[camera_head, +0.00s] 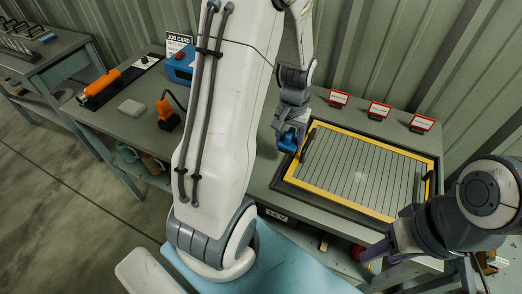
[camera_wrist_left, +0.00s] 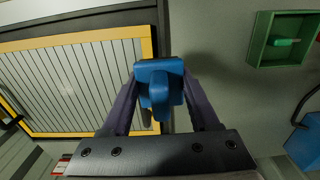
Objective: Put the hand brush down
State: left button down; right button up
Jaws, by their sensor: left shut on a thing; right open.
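The hand brush, a blue block-like piece (camera_head: 287,142), is at the left edge of the yellow-framed slatted panel (camera_head: 350,147). In the left wrist view the hand brush (camera_wrist_left: 160,72) sits between both fingers. My left gripper (camera_head: 293,122) is shut on it; the fingers also show in the left wrist view (camera_wrist_left: 160,100). I cannot tell whether the brush touches the surface below. Its underside is hidden. My right gripper (camera_head: 382,250) is open and empty near the table's front right edge, apart from the brush.
Several red-framed cards (camera_head: 380,110) stand behind the panel. A green tray (camera_wrist_left: 257,38) and a blue box (camera_wrist_left: 307,146) lie to the right in the wrist view. The left bench holds an orange tool (camera_head: 101,83), a grey block (camera_head: 131,108) and a job card (camera_head: 179,41).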

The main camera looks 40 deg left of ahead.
pick_arm(q)
jog(key=s+a+f, duration=0.1)
jog(key=a+f, duration=0.1)
jog(key=a, duration=0.1)
jog(key=a+f+p, duration=0.1)
jog(key=a, duration=0.2)
jog(key=s+a+f, duration=0.1)
jog(key=a+f, duration=0.1)
jog(key=a, duration=0.1)
jog(key=shift+s+a+f+p, duration=0.3)
jog(key=shift+a+f+p, duration=0.05)
jog(key=shift+a+p, duration=0.05)
jog(key=shift+a+f, duration=0.1)
jog(key=shift+f, duration=0.1)
notch_tip(320, 180, down, 3)
jog(key=shift+f+p, duration=0.1)
jog(key=shift+p, duration=0.35)
jog(key=shift+f, duration=0.35)
jog(key=shift+f, duration=0.1)
jog(key=shift+c, duration=0.7)
grip_release()
